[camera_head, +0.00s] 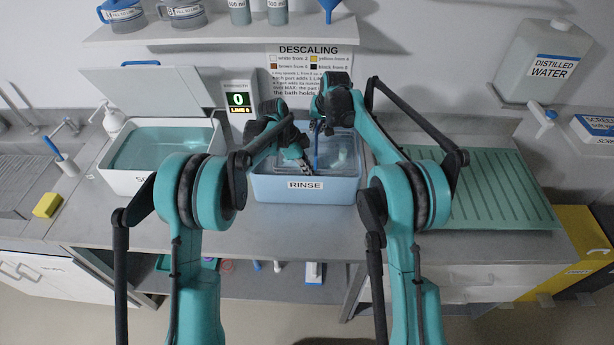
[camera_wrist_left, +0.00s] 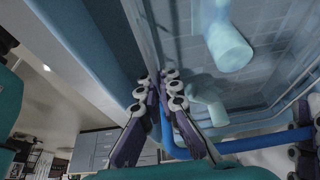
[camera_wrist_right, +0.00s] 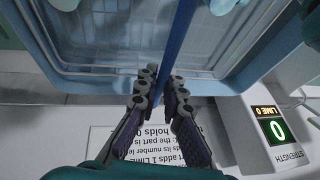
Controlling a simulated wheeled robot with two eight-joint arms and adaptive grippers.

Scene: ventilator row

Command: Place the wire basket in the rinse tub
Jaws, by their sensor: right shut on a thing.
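The blue rinse tub (camera_head: 264,188), labelled RINSE, stands mid-counter. The wire basket's blue handle (camera_head: 316,148) shows over the tub, and the thin basket body is hard to make out inside it. My right gripper (camera_wrist_right: 163,88) is shut on the blue handle bar, at the tub's far side. My left gripper (camera_wrist_left: 160,85) is at the tub's near left, its fingers slightly apart, with a blue handle bar (camera_wrist_left: 176,140) passing close by them. Pale cylinders (camera_wrist_left: 229,47) lie within the tub area. I cannot tell whether the basket touches the tub floor.
A white-walled tub with teal liquid (camera_head: 160,150) and a propped lid stands left. A strength display (camera_head: 240,102) stands behind, between the tubs. A ribbed green drain mat (camera_head: 500,190) lies right. A shelf (camera_head: 220,29) with jugs and bottles hangs above.

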